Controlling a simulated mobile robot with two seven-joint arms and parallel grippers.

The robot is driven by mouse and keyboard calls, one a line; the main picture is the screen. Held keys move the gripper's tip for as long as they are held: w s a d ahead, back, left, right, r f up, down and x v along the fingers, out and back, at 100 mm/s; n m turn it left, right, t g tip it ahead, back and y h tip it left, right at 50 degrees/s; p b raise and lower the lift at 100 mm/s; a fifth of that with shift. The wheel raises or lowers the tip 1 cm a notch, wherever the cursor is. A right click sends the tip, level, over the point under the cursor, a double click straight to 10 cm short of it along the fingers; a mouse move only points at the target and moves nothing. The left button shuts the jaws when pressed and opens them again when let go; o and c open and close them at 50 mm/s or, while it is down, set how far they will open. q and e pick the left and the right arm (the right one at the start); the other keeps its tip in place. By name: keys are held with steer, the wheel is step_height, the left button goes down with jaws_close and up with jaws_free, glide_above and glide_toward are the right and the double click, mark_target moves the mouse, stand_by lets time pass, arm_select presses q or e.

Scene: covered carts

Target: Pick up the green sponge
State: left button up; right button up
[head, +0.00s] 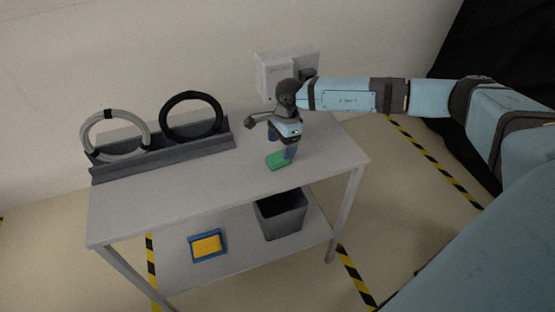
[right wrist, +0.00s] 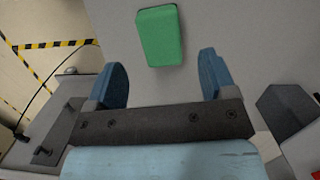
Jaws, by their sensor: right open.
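The green sponge (head: 277,161) lies flat on the top of the grey cart (head: 215,187), right of its middle. My right gripper (head: 289,150) points down just above the sponge and partly covers it in the head view. In the right wrist view the sponge (right wrist: 160,36) shows whole, ahead of the open fingers (right wrist: 160,80) and roughly centred between them. The fingers are empty, and the sponge is not between them. My left gripper does not show.
A dark rack (head: 165,152) with a white ring (head: 86,132) and a black ring (head: 162,117) stands at the cart's back left. The lower shelf holds a grey bin (head: 281,214) and a yellow block (head: 206,245) in a blue tray. A wall box (head: 275,72) is behind. The cart top's front left is clear.

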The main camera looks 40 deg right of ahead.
mark_target(278, 156)
steer(key=shift+w+a+f, duration=0.1)
steer(key=shift+a+f, duration=0.05)
steer(key=shift+f, duration=0.75)
steer(key=shift+a+f, duration=0.2)
steer(key=shift+f, duration=0.7)
steer(key=shift+w+a+f, duration=0.1)
steer(key=shift+a+f, duration=0.05)
steer(key=shift+f, duration=0.75)
steer(key=shift+s, duration=0.1)
steer(key=c, duration=1)
steer(key=shift+r, duration=0.15)
step_height(278, 156, up, 20)
steer(key=shift+f, duration=0.1)
